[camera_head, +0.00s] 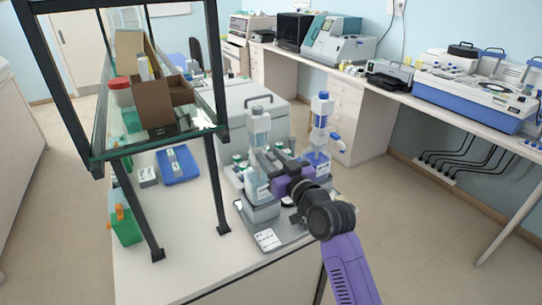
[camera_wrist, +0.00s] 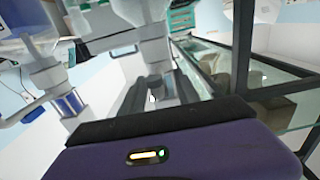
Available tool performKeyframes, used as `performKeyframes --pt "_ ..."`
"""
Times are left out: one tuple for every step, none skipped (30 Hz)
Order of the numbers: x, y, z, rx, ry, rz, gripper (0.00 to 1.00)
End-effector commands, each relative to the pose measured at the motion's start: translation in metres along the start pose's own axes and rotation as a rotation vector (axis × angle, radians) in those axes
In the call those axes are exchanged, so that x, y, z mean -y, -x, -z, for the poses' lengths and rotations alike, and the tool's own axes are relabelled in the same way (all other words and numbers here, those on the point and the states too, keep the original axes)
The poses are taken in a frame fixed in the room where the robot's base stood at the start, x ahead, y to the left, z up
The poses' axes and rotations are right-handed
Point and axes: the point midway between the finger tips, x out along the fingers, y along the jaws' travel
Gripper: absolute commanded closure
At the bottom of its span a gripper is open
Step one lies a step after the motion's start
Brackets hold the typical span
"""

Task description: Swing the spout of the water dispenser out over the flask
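Two bottle-top dispensers stand side by side on a grey tray (camera_head: 283,238). The left dispenser (camera_head: 260,125) has a clear cylinder on a bottle of pale liquid (camera_head: 256,186). The right dispenser (camera_head: 322,108) has blue parts and stands on a bottle with blue liquid. I cannot tell the flask for certain among the crowded glassware. My gripper (camera_head: 270,164) reaches in from the right in front of the dispensers. In the wrist view its two dark fingers (camera_wrist: 157,92) are apart, with a white dispenser body (camera_wrist: 148,40) beyond them. Contact with the spout cannot be made out.
A black-framed glass shelf (camera_head: 150,145) with a cardboard box (camera_head: 160,103) stands to the left. A white card (camera_head: 268,239) lies at the tray's front. The front bench top is clear.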

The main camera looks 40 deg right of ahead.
Motion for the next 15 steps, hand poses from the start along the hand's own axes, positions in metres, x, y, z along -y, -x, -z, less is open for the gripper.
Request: performKeyframes --pt "0.0001 -0.0009 0.0002 0.0 0.0 0.0 0.62" --pt "0.0001 -0.001 0.0001 -0.001 0.0 0.0 0.62" --pt "0.0001 -0.001 0.0 -0.001 0.0 0.0 0.62" --pt "0.0001 -0.0009 -0.0001 -0.001 0.0 0.0 0.62" --pt "0.0001 -0.0009 -0.0001 -0.001 0.0 0.0 0.62" --pt "0.0001 -0.0008 -0.0002 -0.001 0.0 0.0 0.62" --pt "0.0002 -0.0008 -0.0002 -0.001 0.0 0.0 0.62" --pt "0.0002 -0.0008 -0.0002 0.0 0.0 0.0 0.68" --pt "0.0001 -0.0007 -0.0002 0.0 0.0 0.0 0.76" --pt "0.0002 -0.0007 -0.0002 0.0 0.0 0.0 0.81" --pt "0.0002 -0.0007 -0.0002 0.0 0.0 0.0 0.87" --pt "0.0002 -0.0006 -0.0002 0.0 0.0 0.0 0.95" --pt "0.0002 -0.0006 -0.0003 0.0 0.0 0.0 1.0" --pt "0.0002 -0.0006 -0.0003 0.0 0.0 0.0 1.0" --pt "0.0002 -0.0006 -0.0003 0.0 0.0 0.0 1.0"
